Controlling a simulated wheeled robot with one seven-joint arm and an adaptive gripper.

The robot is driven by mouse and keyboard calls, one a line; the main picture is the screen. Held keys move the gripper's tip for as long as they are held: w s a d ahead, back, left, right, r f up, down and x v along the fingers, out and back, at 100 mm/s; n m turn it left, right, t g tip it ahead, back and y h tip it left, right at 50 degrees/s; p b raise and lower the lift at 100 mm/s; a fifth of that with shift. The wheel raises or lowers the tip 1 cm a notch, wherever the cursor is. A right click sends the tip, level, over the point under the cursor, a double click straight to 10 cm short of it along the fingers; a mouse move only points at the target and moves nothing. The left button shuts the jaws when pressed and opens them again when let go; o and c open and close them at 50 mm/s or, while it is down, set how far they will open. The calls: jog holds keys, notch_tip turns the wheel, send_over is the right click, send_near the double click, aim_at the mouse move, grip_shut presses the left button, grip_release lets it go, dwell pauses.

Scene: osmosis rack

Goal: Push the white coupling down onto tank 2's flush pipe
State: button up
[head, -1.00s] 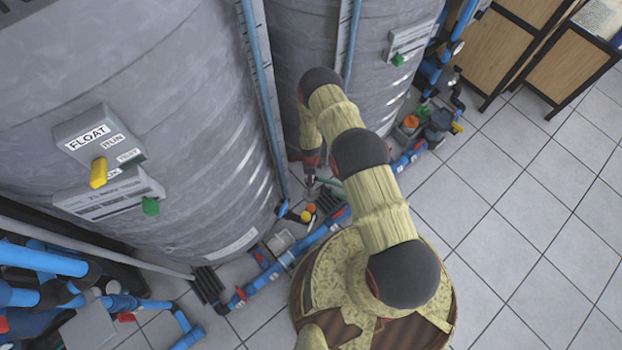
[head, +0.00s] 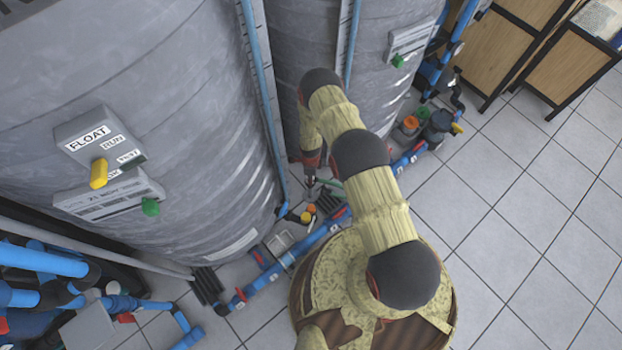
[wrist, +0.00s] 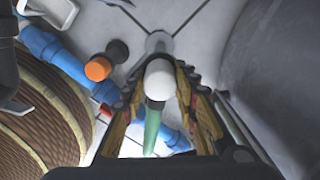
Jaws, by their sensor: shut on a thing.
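The white coupling (wrist: 160,80) is between the fingers of my gripper (wrist: 161,92) in the wrist view. The gripper is shut on it. A green pipe-like piece (wrist: 152,132) runs from just below the white part toward the camera. A grey round fitting (wrist: 158,42) lies beyond the coupling near the floor; I cannot tell whether the two touch. In the head view my gripper (head: 310,178) is low at the foot of the farther grey tank (head: 300,40). The green piece (head: 331,184) shows beside it, and the coupling cannot be made out there.
The nearer grey tank (head: 190,130) stands close on the left. Blue floor piping (head: 325,232) runs along the tanks' feet. An orange cap (wrist: 98,68) and a dark knob (wrist: 117,50) stand near the gripper. Open tiled floor (head: 530,220) lies to the right.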

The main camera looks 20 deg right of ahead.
notch_tip(320, 180, up, 10)
jog(key=p, duration=0.4)
dwell(0.3)
